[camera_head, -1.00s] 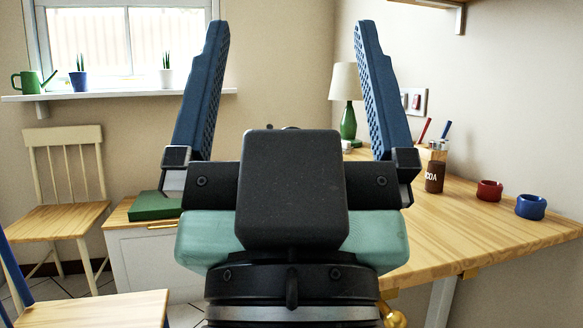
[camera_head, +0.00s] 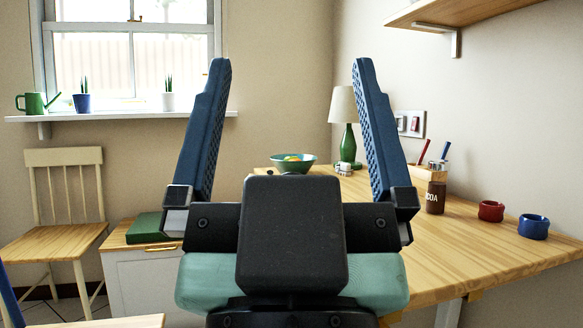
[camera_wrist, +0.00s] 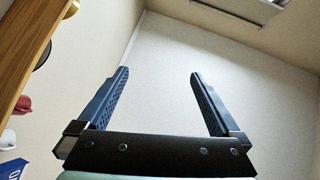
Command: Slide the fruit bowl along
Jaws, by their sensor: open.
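In the wrist view my open gripper (camera_wrist: 158,75) faces a bare wall and ceiling, and the bowl is not visible there.
A green lamp (camera_head: 348,143) stands right of the bowl. A cocoa jar (camera_head: 436,196), a red cup (camera_head: 491,211) and a blue cup (camera_head: 533,227) stand along the worktop's right side. A shelf (camera_head: 455,14) hangs above. A chair (camera_head: 62,205) and a green book (camera_head: 146,229) are at left.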

